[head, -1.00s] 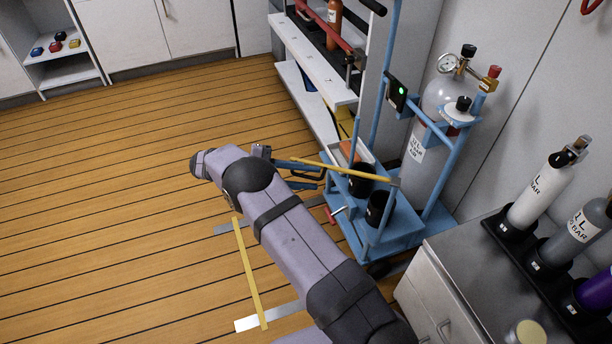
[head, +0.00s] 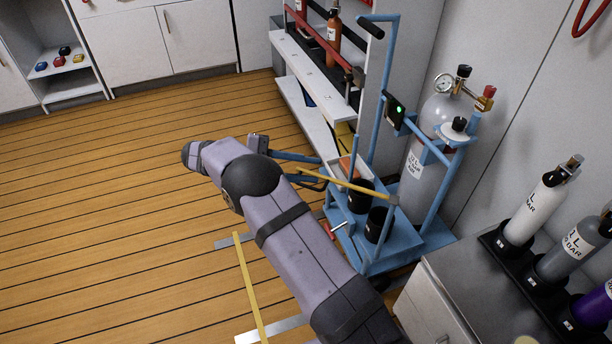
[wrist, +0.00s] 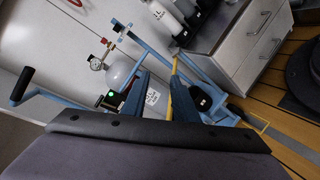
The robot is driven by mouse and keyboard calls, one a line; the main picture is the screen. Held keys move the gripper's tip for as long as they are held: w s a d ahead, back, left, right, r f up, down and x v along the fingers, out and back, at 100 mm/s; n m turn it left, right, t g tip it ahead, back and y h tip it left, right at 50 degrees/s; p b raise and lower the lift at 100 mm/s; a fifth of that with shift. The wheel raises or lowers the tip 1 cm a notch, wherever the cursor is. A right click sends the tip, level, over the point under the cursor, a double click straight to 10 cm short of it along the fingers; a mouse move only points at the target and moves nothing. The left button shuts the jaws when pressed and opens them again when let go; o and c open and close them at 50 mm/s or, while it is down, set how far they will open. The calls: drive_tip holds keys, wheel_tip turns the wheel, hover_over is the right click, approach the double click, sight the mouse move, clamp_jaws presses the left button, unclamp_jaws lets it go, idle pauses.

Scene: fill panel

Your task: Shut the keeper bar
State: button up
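The yellow bar (head: 350,186), which I take for the keeper bar, reaches out from a post of the blue trolley (head: 405,240), over two black cups (head: 360,195). Its free end lies by my gripper (head: 318,170). My gripper's two blue fingers stand apart, so it is open. In the wrist view my gripper (wrist: 160,90) has the yellow bar (wrist: 173,93) showing close beside the inner side of the right finger. I cannot tell whether they touch. A grey gas cylinder (head: 425,170) stands on the trolley. My forearm hides part of the floor in front.
A bottle rack (head: 305,65) with a red rail stands behind the trolley. A grey cabinet (head: 435,310) with several cylinders is at the right. Yellow and grey strips mark the floor (head: 100,200), which is clear at the left.

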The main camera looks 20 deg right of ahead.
drive_tip(key=shift+r, duration=0.3)
drive_tip(key=shift+a+r, duration=0.1)
drive_tip(key=shift+r, duration=0.05)
clamp_jaws()
drive_tip(key=a+r+n+t+h+p, duration=0.1)
drive_tip(key=a+r+n+t+p, duration=0.2)
drive_tip(key=a+r+p, duration=0.5)
drive_tip(key=s+a+n+t+h+p, duration=0.3)
drive_tip(key=s+a+n+t+p, duration=0.45)
drive_tip(key=n+p, duration=0.3)
drive_tip(key=s+d+f+n+t+y, duration=0.1)
drive_tip(key=f+n+t+y, duration=0.1)
drive_tip(key=f+n, duration=0.1)
drive_tip(key=s+d+f+n+t+y, duration=0.1)
drive_tip(key=d+f+n+y, duration=0.1)
drive_tip(key=f, duration=0.4)
drive_tip(key=d+f+n+t+y+p, duration=0.1)
drive_tip(key=d+f+n+t+y, duration=0.1)
drive_tip(key=f+n+y, duration=0.2)
drive_tip(key=shift+s+f+n+t, duration=0.4)
drive_tip(key=shift+f+n, duration=0.35)
drive_tip(key=shift+n, duration=0.2)
